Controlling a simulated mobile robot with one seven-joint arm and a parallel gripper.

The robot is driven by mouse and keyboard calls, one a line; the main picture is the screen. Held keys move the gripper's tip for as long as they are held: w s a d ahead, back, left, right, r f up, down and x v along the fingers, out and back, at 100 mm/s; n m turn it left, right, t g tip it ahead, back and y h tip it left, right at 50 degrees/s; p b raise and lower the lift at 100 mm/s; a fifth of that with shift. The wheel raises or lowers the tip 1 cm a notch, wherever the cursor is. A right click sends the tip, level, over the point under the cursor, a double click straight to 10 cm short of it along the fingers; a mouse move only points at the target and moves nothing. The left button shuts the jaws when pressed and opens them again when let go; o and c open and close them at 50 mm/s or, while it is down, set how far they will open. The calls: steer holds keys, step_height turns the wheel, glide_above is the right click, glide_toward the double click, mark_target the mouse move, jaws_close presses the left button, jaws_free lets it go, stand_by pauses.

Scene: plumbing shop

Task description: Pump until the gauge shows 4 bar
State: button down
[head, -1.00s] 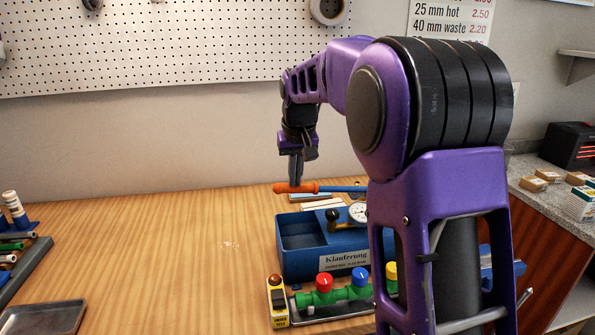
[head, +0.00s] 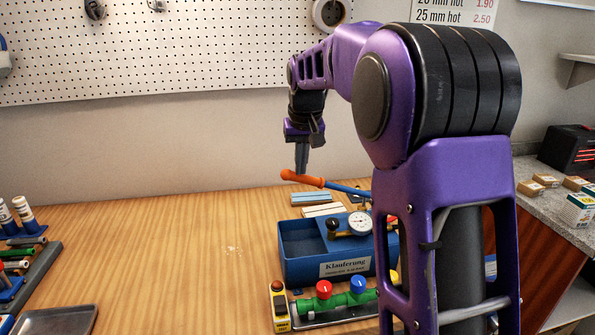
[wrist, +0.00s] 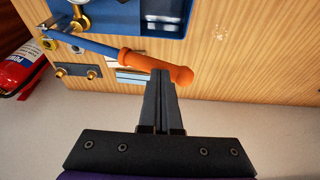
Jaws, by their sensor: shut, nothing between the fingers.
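My gripper (head: 302,168) is shut and empty, pointing down at the grip's free end. In the wrist view the closed fingertips (wrist: 165,76) lie against or just over the orange grip (wrist: 155,65); contact is unclear.
A manifold with a red valve knob (head: 324,289) and a blue valve knob (head: 359,282) stands in front of the pump, beside a yellow device (head: 280,306). A fire extinguisher (wrist: 18,68) shows in the wrist view.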

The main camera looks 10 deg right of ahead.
steer(key=shift+d+r, duration=0.15)
steer(key=shift+r, duration=0.7)
step_height(320, 180, down, 12)
steer(key=a+b, duration=0.2)
steer(key=b, duration=0.6)
step_height(320, 180, up, 12)
steer(key=d+p, duration=0.2)
steer(key=p, duration=0.6)
